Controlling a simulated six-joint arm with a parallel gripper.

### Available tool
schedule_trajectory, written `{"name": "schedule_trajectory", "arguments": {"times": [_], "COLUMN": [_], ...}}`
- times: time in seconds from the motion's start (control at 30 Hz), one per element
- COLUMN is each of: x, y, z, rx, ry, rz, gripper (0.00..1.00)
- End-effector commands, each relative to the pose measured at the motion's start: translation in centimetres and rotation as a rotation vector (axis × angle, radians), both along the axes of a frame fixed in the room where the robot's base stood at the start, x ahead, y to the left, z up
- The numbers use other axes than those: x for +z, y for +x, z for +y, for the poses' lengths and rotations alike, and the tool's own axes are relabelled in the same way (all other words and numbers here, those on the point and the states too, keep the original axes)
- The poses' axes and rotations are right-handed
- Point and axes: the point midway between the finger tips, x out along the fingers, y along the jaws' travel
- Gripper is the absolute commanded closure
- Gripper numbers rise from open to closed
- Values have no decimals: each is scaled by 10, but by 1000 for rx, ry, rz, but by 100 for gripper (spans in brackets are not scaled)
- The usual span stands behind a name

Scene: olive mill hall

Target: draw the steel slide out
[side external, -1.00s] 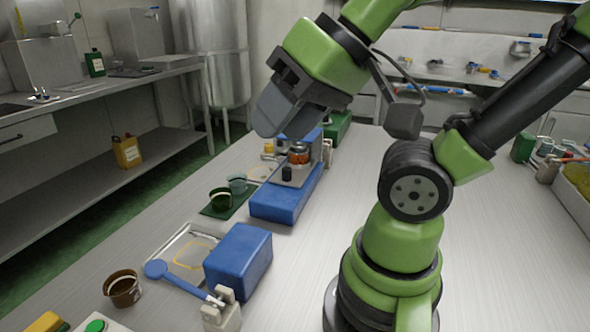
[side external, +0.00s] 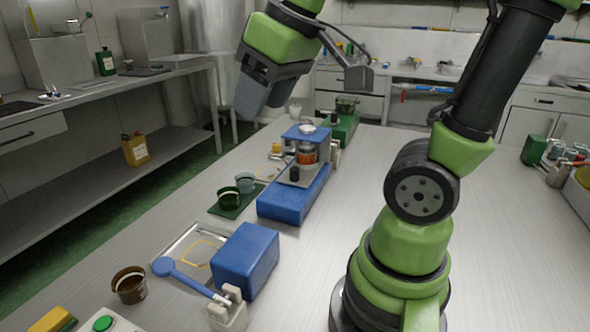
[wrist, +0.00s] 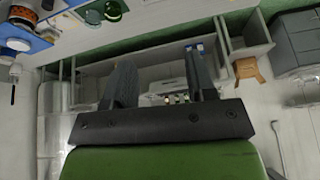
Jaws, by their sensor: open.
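The steel slide (side external: 291,181) shows as a flat grey plate with a black knob (side external: 294,173). It lies on top of the blue machine (side external: 290,200) in the middle of the bench, at the machine's near end. A jar with orange contents (side external: 306,154) stands just behind the knob. My gripper (side external: 250,105) is raised above and to the left of the machine, clear of the slide. In the wrist view its two fingers (wrist: 161,75) are spread with nothing between them. The blue machine (wrist: 22,38) shows at the upper left there; I cannot clearly make out the slide.
Green and grey cups (side external: 230,197) stand on a green mat left of the machine. A green box (side external: 342,128) stands behind. The bench's right side is largely clear.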

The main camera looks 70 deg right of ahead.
Motion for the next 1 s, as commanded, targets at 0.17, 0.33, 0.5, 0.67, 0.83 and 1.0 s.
{"name": "schedule_trajectory", "arguments": {"times": [0.17, 0.33, 0.5, 0.67, 0.83, 1.0], "x": [-16, -50, -99, -140, -163, -177], "y": [51, 86, 103, 102, 98, 93], "z": [-54, -113, -175, -218, -238, -244], "rx": [177, 372, 576, 733, 818, 834], "ry": [-189, -308, -358, -356, -344, -341], "rz": [190, 388, 589, 727, 794, 805], "gripper": [48, 48, 48, 48, 48, 48]}}
